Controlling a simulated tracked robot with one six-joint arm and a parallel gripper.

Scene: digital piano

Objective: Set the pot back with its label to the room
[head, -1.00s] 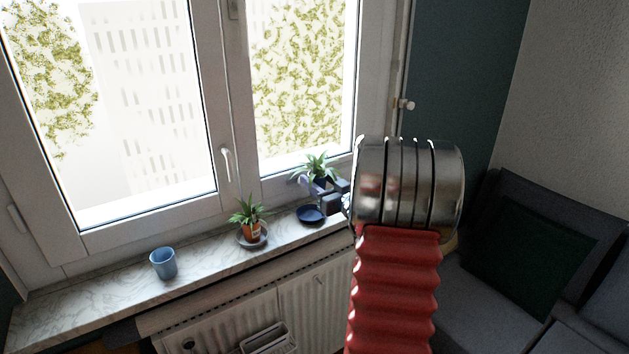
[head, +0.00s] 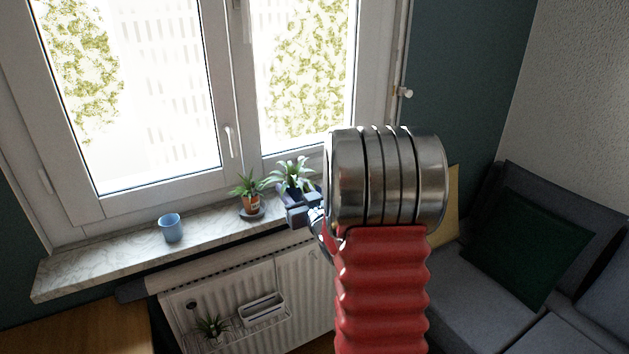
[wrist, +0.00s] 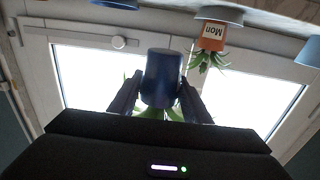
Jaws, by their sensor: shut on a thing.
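My gripper (head: 300,205) is shut on a dark blue pot (wrist: 162,78) with a spiky green plant (head: 293,172). The wrist view is upside down; there the pot sits between both fingers, its visible side plain, with no label seen. The pot is held in front of the window, near the right end of the marble sill (head: 120,248). A blue saucer (wrist: 122,4) shows at the top edge of the wrist view, apart from the pot; in the head view I cannot make it out. An orange pot (head: 250,203) with a "Mon" label stands on a grey saucer (wrist: 220,15), left of my gripper.
A blue mug (head: 171,228) stands further left on the sill. Bare marble lies between it and the orange pot. The window handle (head: 229,140) sticks out above. Below are a radiator (head: 300,290), a white box (head: 262,307) and another plant (head: 212,328). A sofa is at right.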

